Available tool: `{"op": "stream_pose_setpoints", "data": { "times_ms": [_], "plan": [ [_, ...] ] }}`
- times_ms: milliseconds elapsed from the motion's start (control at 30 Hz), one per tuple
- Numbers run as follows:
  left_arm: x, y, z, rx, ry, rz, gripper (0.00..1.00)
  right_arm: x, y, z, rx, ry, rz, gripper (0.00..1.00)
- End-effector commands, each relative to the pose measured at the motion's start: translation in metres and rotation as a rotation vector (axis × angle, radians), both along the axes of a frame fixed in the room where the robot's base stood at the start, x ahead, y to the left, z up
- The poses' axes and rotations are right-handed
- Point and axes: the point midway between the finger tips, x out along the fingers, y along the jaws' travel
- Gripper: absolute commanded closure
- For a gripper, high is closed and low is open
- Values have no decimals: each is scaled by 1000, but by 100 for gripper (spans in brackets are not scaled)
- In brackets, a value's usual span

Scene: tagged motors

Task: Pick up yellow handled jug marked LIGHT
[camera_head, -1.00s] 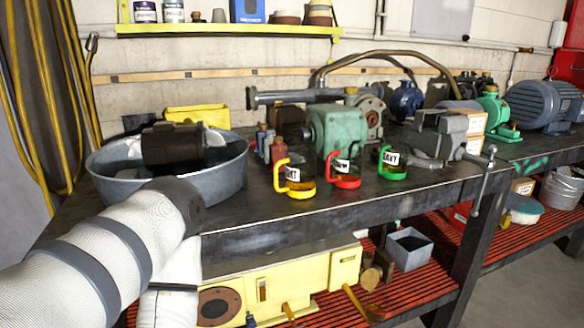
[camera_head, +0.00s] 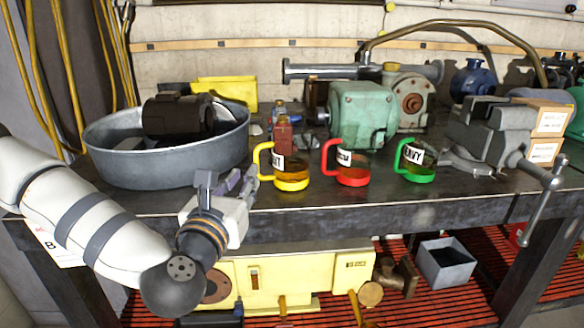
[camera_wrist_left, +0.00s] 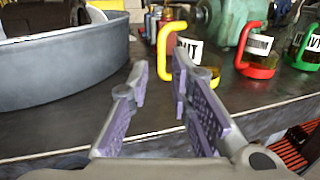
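The yellow-handled jug (camera_head: 289,170) stands upright near the front of the dark workbench. Its white label is only partly readable, ending in "HT". My left gripper (camera_head: 228,186) is just left of it, open and empty, with its fingers pointing over the bench. In the left wrist view the gripper (camera_wrist_left: 160,85) has its purple-padded fingers apart, with the yellow jug (camera_wrist_left: 188,60) beyond and just right of the fingertips; the right finger covers part of it. My right gripper is not in view.
A red-handled jug (camera_head: 350,166) and a green-handled jug (camera_head: 415,161) stand to the right. A grey metal tub (camera_head: 120,165) is close on the left. A green pump (camera_head: 362,110) is behind the jugs, and a vise (camera_head: 495,135) is at right. The bench edge runs along the front.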

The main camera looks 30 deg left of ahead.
Motion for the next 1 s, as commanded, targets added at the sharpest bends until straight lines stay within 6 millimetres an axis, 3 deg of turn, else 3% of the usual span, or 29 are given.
{"op": "stream_pose_setpoints", "data": {
  "times_ms": [33,200,500,767,833,867,1000],
  "plan": [
    [9,2,-20,-2,25,1,81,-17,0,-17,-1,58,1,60],
    [29,8,-8,2,10,-1,81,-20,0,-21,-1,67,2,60],
    [76,21,-9,5,6,-3,81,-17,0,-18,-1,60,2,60],
    [81,22,-10,2,8,-3,81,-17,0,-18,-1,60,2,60],
    [80,22,-10,2,8,-3,97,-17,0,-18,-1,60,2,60],
    [80,22,-10,2,8,-3,100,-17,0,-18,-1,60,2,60],
    [80,22,-10,3,8,-3,100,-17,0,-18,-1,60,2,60]
  ]
}}
